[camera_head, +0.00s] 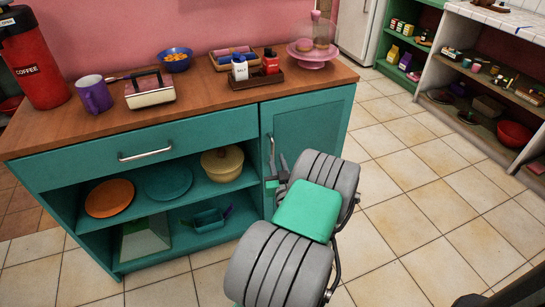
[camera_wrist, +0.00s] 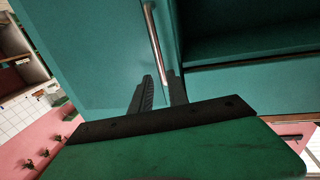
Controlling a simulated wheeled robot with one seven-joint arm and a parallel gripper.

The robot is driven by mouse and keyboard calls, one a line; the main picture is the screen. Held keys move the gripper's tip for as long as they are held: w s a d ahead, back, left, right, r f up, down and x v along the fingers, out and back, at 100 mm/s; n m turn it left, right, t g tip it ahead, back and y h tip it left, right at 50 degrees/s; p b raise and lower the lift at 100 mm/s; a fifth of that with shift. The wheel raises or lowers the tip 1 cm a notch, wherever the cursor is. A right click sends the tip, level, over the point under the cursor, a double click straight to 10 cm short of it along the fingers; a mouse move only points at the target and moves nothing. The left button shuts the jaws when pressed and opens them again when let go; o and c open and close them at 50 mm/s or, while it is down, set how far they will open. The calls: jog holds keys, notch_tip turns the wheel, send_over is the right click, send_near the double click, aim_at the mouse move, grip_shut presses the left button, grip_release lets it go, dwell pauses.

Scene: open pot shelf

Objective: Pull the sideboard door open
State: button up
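The teal sideboard (camera_head: 190,128) has a door (camera_head: 310,125) on its right side, which looks closed and flush with the front. The door (camera_wrist: 90,50) fills the left of the wrist view. Its upright metal handle (camera_head: 271,148) is near the door's left edge. In the wrist view the handle (camera_wrist: 154,32) runs down toward my fingertips. My gripper (camera_head: 278,170) is in front of the door at the handle's lower part. In the wrist view my gripper (camera_wrist: 160,76) has its fingers apart, with the handle's lower end at or between the tips; contact is unclear.
A drawer with a metal handle (camera_head: 145,154) and open shelves with an orange plate (camera_head: 110,198) and a yellow pot (camera_head: 222,165) are left of the door. A coffee dispenser (camera_head: 34,60) and a cake stand (camera_head: 313,50) stand on top. Tiled floor (camera_head: 420,210) is clear at right.

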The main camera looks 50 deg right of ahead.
aim_at(273, 148)
jog(key=p+x, duration=0.1)
jog(key=x, duration=0.6)
jog(key=shift+w+r, duration=0.1)
jog(key=shift+w, duration=0.05)
grip_shut()
dwell(1.1)
